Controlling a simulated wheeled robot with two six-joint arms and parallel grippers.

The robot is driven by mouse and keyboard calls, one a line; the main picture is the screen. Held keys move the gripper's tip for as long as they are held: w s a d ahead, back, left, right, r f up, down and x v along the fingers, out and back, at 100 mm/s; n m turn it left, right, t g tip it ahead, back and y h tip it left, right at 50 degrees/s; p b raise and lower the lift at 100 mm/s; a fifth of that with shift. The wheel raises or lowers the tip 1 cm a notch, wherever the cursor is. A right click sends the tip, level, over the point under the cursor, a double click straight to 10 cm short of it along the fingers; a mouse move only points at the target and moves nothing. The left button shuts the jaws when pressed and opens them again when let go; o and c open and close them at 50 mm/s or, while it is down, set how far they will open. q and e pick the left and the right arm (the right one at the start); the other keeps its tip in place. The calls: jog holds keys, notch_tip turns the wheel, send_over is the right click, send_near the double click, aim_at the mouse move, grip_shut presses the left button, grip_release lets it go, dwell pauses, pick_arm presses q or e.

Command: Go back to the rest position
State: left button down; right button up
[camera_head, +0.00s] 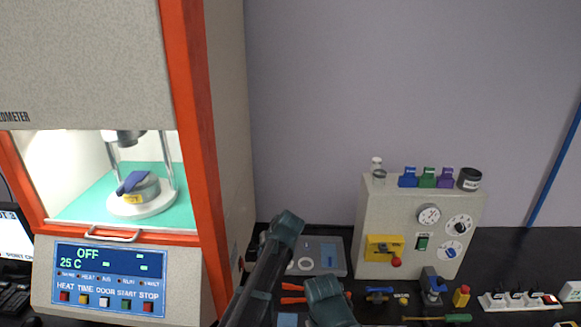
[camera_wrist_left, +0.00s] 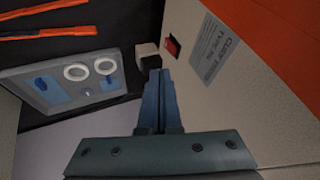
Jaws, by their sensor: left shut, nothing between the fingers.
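My left gripper (camera_wrist_left: 160,100) is shut and empty in the left wrist view. Its two dark blue-grey fingers lie together, pointing at a small beige block with a dark face (camera_wrist_left: 148,56) beside the rheometer's side wall (camera_wrist_left: 245,95). I cannot tell whether they touch it. In the head view, dark teal arm parts of mine stand right of the rheometer (camera_head: 225,130); the fingertips cannot be made out there. My right gripper is in neither view. The rheometer's display (camera_head: 110,262) reads OFF and 25 C. A dark blue piece (camera_head: 132,182) lies on the round die in its lit chamber.
A grey tray with white rings (camera_wrist_left: 45,105) lies near orange-handled tools (camera_wrist_left: 50,33). A beige panel box (camera_head: 397,215) with dials stands at right, bottles and coloured clips on top. Small tools and a power strip (camera_head: 520,303) lie on the black bench. A red switch (camera_wrist_left: 172,47) is on the rheometer's side.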

pick_arm(q)
jog(key=s+d+f+m+g+h, duration=0.1)
jog(key=s+d, duration=0.1)
jog(key=s, duration=0.7)
jog(key=s+d+f+m+g+h+b, duration=0.1)
jog(key=s+d+f+m+g, duration=0.1)
jog(key=s, duration=0.8)
jog(key=s+d+f+m+g+h, duration=0.1)
jog(key=s+d+f+m, duration=0.1)
jog(key=s, duration=0.8)
jog(key=shift+s+d+g+h, duration=0.25)
jog(key=shift+d+g+h, duration=0.15)
jog(key=shift+d, duration=0.35)
